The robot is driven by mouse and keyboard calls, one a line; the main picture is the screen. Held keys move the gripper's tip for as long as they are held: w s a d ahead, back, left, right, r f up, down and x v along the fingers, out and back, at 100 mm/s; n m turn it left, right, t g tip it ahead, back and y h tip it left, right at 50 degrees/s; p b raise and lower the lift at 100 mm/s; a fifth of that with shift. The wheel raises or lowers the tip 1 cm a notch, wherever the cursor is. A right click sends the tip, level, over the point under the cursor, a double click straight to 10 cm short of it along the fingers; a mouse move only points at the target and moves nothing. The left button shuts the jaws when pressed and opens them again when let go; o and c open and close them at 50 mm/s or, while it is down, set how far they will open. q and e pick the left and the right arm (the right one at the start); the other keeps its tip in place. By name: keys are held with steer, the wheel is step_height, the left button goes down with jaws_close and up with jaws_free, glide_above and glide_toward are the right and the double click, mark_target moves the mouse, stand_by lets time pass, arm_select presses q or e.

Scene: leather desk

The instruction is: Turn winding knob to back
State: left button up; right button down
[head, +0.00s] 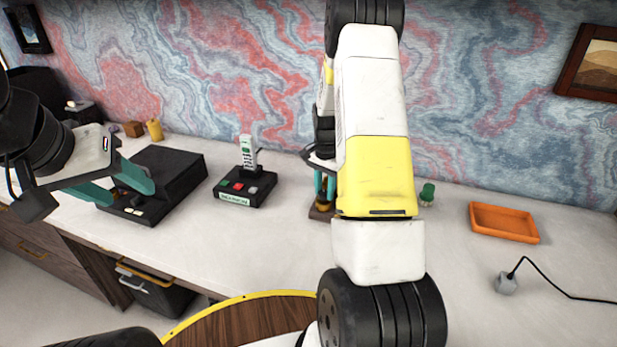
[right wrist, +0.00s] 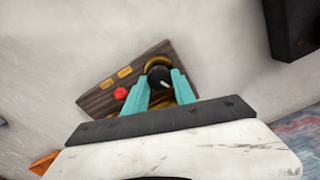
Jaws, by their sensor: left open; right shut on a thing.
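The winding knob (right wrist: 158,77) is a round black knob with a white mark, on a brass-coloured base. It sits on a wooden panel (right wrist: 100,101) with a red button and two yellow-orange labels or buttons. In the right wrist view, the teal fingers of my right gripper (right wrist: 160,84) are shut on the knob, one on each side. In the head view the wooden device (head: 316,213) and my right gripper (head: 324,187) are mostly hidden behind my right arm. My left gripper (head: 128,190) is open and empty, over the desk's left part by a black box.
The black box (head: 172,178) lies on the white desk (head: 260,240) at left. A black base (head: 245,188) with coloured buttons and an upright white handset stands left of the wooden device. A small green figure (head: 427,193), an orange tray (head: 503,222) and a grey corded object (head: 506,283) are right.

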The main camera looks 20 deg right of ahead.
steer(key=n, duration=0.4)
steer(key=shift+w+r+n, duration=0.1)
steer(key=shift+n, duration=0.3)
steer(key=n, duration=0.3)
steer(key=shift+n, duration=0.3)
steer(key=n, duration=0.4)
steer(key=shift+a, duration=0.1)
steer(key=n, duration=1.8)
steer(key=shift+n, duration=0.3)
